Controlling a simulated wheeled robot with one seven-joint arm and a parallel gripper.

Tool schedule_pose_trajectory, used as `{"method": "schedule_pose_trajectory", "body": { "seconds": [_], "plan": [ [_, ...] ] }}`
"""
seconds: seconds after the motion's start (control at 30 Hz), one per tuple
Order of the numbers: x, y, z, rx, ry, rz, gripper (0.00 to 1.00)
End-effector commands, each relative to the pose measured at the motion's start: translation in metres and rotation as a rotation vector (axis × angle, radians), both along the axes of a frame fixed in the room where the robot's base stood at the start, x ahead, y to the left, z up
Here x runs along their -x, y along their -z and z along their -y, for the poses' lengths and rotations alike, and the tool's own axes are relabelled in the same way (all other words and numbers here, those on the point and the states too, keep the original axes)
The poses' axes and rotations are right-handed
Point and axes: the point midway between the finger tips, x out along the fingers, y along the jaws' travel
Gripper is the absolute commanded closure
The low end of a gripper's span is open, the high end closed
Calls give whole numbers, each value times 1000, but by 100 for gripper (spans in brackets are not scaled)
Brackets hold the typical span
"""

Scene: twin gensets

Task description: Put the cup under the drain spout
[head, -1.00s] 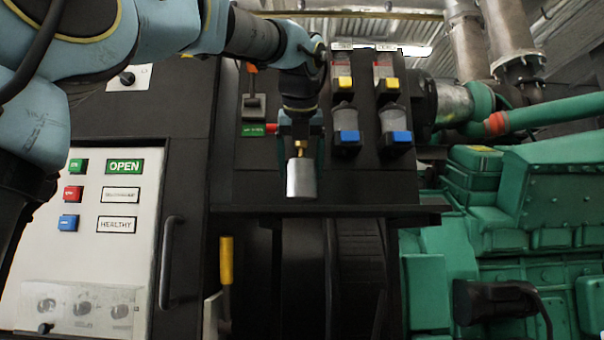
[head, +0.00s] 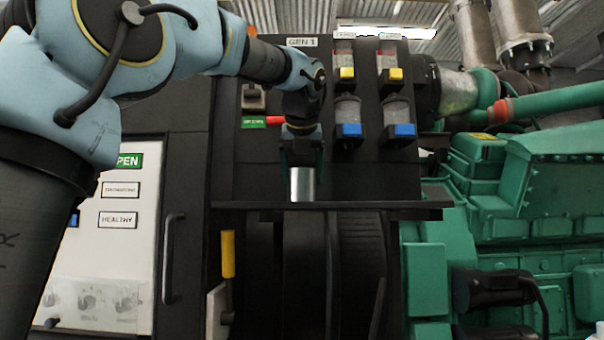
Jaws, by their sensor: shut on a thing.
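My gripper (head: 302,160) is shut on the cup (head: 302,184), a silver metal cylinder held upright below it. The cup is just above or on the black ledge (head: 340,206); I cannot tell whether its base touches. The gripper hides the cup's top. I cannot pick out the drain spout for certain. To the right of the gripper, two clear bowls with blue blocks (head: 349,130) (head: 403,131) hang below two with yellow blocks (head: 347,73) (head: 389,75).
A red lever on a green tag (head: 254,122) is left of my gripper. A white panel (head: 120,260) with a door handle (head: 172,258) stands at left. A yellow-handled lever (head: 228,254) is below the ledge. A green engine (head: 540,200) fills the right.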

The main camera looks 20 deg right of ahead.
Motion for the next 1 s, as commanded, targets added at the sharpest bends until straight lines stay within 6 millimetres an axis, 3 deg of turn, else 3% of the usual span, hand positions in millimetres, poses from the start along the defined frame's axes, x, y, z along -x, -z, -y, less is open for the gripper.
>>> {"method": "schedule_pose_trajectory", "body": {
  "seconds": [0.07, 0.1, 0.23, 0.57, 1.0],
  "plan": [
    [0, 2, 0, 0, 0, 1, 91],
    [0, 2, 0, 0, 0, 0, 15],
    [0, 2, 0, 0, 0, 0, 0],
    [2, -3, 0, 1, 1, 1, 0],
    [56, -58, -25, 3, 2, 2, 0]
  ]
}}
